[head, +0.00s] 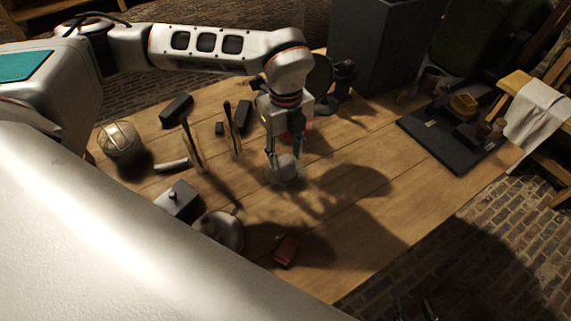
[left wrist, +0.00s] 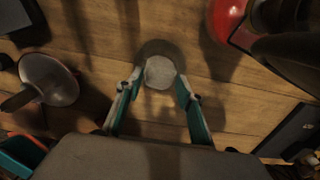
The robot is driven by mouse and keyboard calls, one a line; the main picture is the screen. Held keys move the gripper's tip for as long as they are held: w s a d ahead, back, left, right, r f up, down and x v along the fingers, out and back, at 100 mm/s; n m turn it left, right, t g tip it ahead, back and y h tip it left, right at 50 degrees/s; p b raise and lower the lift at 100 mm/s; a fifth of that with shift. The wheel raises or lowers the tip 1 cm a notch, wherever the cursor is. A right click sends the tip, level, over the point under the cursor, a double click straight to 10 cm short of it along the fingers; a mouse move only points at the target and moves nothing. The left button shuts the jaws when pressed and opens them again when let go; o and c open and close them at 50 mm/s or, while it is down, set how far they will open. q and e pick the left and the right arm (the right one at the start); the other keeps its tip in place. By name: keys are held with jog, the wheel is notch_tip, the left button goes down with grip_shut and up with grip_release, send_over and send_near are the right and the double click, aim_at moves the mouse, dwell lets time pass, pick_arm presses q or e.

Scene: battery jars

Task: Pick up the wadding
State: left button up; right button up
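The wadding (left wrist: 160,72) is a pale grey-white round piece. A dark, see-through round rim (left wrist: 158,46), perhaps a glass jar, shows around its far side. In the head view the pale wadding (head: 287,166) is low on the table below my left gripper (head: 284,156). In the left wrist view my left gripper (left wrist: 159,80) has its fingers apart, one on each side of the wadding; no firm contact shows. My right gripper (head: 416,308) shows only as dark fingertips, set apart, at the bottom edge, over the brick floor and away from the table.
A round dish (head: 218,232), a grey box (head: 178,200) and a red block (head: 287,250) are nearer on the table. Upright dark rods (head: 235,135) and a wire-bound ball (head: 120,140) stand left. A black board (head: 455,138) with parts lies right. The table's right middle is clear.

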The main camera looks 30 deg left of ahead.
aim_at(285, 160)
pick_arm(q)
jog(key=shift+f, duration=2.4)
jog(key=c, duration=0.6)
jog(key=shift+o, duration=0.2)
jog(key=shift+r, duration=0.1)
notch_tip(285, 160, up, 20)
jog(key=shift+p, duration=0.3)
jog(key=shift+o, duration=1.2)
jog(key=c, duration=0.3)
